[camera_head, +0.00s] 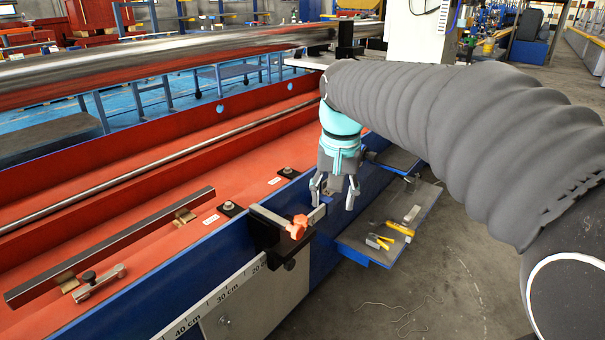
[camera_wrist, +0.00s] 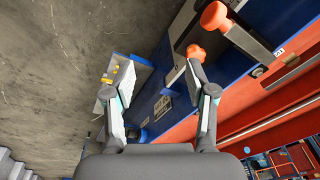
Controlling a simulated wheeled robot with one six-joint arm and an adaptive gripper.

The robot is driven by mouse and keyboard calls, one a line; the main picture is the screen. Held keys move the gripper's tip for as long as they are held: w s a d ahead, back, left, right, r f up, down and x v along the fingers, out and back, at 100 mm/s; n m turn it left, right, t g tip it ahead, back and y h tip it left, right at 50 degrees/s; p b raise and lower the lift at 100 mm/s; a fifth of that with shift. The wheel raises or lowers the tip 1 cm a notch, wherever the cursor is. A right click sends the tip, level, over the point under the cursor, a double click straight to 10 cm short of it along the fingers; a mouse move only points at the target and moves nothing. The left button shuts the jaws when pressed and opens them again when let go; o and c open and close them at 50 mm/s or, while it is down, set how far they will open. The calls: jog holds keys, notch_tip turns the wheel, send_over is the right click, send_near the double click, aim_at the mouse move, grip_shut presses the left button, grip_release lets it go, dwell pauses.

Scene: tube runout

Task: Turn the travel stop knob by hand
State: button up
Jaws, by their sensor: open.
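The orange travel stop knob (camera_head: 298,227) sits on a dark bracket (camera_head: 268,232) with a metal bar, on the blue side rail. My gripper (camera_head: 334,194) points down, open and empty, behind and right of the knob in the head view. In the wrist view, my gripper (camera_wrist: 153,84) has its fingers spread with nothing between them. An orange knob (camera_wrist: 196,52) shows just beyond the right fingertip there; whether they touch I cannot tell. A larger orange end (camera_wrist: 214,15) shows above it by the metal bar.
A centimetre scale (camera_head: 225,291) runs along the blue rail. A side shelf (camera_head: 375,243) holding yellow items (camera_head: 399,229) is to the right of my gripper. The red trough (camera_head: 130,220) holds a long bar (camera_head: 110,245). A cable lies on the open floor.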

jog(key=g, duration=0.1)
send_near(301, 218)
jog(key=shift+s+d+f, duration=0.1)
jog(key=shift+d, duration=0.05)
jog(key=shift+w+a+f+m+g, duration=0.2)
jog(key=shift+w+a+m+g, duration=0.1)
jog(key=shift+w+a, duration=0.05)
notch_tip(301, 218, down, 8)
jog(key=b, duration=0.2)
jog(key=shift+s+f+b, duration=0.1)
jog(key=shift+f+b, duration=0.05)
jog(key=shift+b, duration=0.2)
jog(key=shift+r+p, duration=0.3)
jog(key=shift+p, duration=0.1)
jog(key=shift+f, duration=0.1)
jog(key=c, duration=0.9)
